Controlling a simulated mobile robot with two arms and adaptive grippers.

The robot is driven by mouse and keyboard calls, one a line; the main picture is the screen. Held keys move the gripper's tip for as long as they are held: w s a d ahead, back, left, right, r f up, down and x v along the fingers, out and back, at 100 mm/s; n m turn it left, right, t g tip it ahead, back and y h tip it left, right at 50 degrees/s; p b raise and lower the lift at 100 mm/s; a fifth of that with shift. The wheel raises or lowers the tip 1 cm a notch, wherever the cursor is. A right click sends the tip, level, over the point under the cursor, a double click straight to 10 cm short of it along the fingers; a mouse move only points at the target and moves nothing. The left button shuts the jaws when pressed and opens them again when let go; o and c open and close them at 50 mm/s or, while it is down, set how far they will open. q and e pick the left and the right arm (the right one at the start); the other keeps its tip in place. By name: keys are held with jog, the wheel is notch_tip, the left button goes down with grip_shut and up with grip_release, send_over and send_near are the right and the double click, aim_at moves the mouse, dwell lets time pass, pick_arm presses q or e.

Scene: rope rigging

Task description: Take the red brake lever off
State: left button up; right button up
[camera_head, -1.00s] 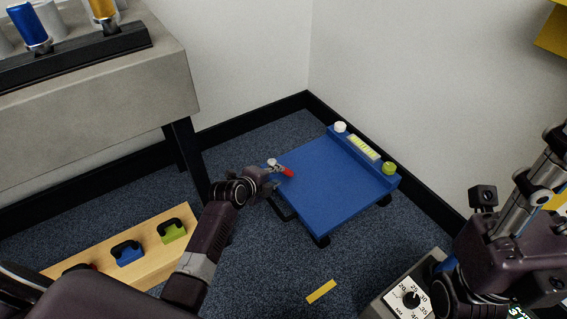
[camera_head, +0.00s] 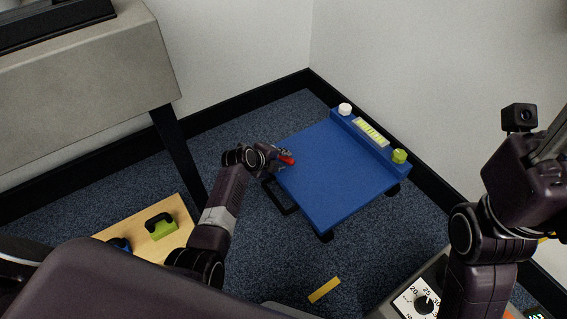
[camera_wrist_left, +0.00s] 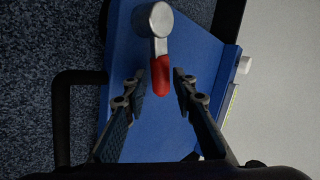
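The brake lever has a red handle (camera_head: 287,158) and sits at the left corner of a blue cart deck (camera_head: 335,175). In the left wrist view the red handle (camera_wrist_left: 161,76) joins a grey arm with a round metal pivot (camera_wrist_left: 156,19). My left gripper (camera_head: 281,156) is at the lever. In the left wrist view its two fingers (camera_wrist_left: 160,82) are apart, one on each side of the red handle, with visible gaps. The pivot is largely hidden by the gripper in the head view. My right arm is at the right, its fingers not showing.
A black handle bar (camera_head: 281,200) is at the cart's near left edge. The deck bears a white knob (camera_head: 345,109) and a green knob (camera_head: 399,156). A grey table (camera_head: 90,75) stands left. A wooden board (camera_head: 165,250) with blocks lies below. Walls meet behind the cart.

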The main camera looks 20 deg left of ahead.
pick_arm(q)
jog(key=shift+w+d+f, duration=0.1)
jog(key=shift+w+f, duration=0.2)
grip_shut()
dwell(0.4)
